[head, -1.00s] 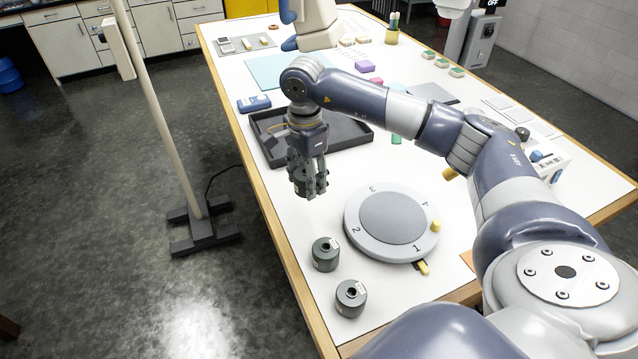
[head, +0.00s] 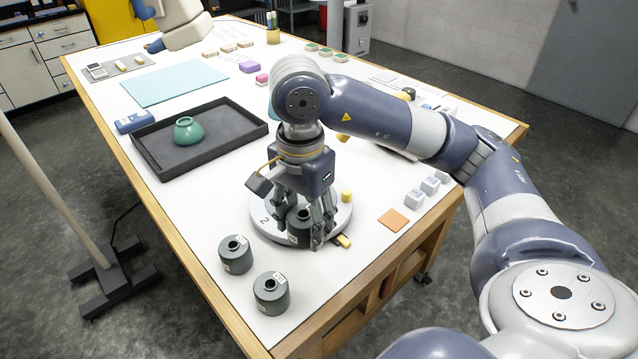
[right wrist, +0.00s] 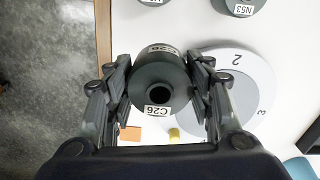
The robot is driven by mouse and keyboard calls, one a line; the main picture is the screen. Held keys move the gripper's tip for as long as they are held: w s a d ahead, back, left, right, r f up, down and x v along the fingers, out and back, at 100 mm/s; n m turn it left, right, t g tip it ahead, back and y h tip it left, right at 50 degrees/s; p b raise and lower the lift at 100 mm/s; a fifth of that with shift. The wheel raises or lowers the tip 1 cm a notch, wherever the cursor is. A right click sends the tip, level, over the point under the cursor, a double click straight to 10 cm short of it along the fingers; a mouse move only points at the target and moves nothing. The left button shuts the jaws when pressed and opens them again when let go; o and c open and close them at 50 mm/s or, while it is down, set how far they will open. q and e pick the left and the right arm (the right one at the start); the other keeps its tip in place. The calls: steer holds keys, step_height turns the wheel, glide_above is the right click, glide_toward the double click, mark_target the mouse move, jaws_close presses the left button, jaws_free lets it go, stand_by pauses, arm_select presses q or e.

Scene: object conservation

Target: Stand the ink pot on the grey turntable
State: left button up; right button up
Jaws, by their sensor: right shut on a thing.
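My right gripper (head: 305,232) is shut on a dark grey-green ink pot (head: 299,220), upright, with a hole in its top. In the right wrist view the held pot (right wrist: 158,85), labelled C26, sits between the fingers (right wrist: 160,95). The grey turntable (head: 262,228) has a pale numbered rim and lies behind and below the gripper in the head view. In the right wrist view the pot overlaps the left edge of the turntable (right wrist: 250,75). I cannot tell the pot's height above it. The turntable's centre is mostly hidden by my gripper.
Two similar pots (head: 236,254) (head: 271,293) stand near the table's front-left edge, close to the turntable. An orange square (head: 393,219) and small grey blocks (head: 414,199) lie to the right.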

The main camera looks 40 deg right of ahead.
steer(key=w+d+p, duration=0.1)
steer(key=w+d, duration=0.1)
steer(key=w, duration=0.2)
steer(key=w+d+p, duration=0.1)
steer(key=w+d, duration=0.2)
steer(key=w+d+f+p, duration=0.1)
steer(key=w+d, duration=0.1)
steer(key=w, duration=0.2)
steer(key=shift+w+d, duration=0.2)
steer(key=shift+w, duration=0.15)
steer(key=shift+w+d+f+p, duration=0.15)
steer(key=shift+w+d+p, duration=0.2)
steer(key=shift+w, duration=0.2)
step_height(320, 180, down, 3)
steer(key=shift+r+p, duration=0.15)
steer(key=shift+p, duration=0.6)
steer(key=shift+f, duration=0.45)
steer(key=shift+f, duration=0.1)
steer(key=o, duration=0.7)
steer(key=shift+f, duration=0.1)
steer(key=o, duration=0.4)
steer(key=shift+o, duration=0.2)
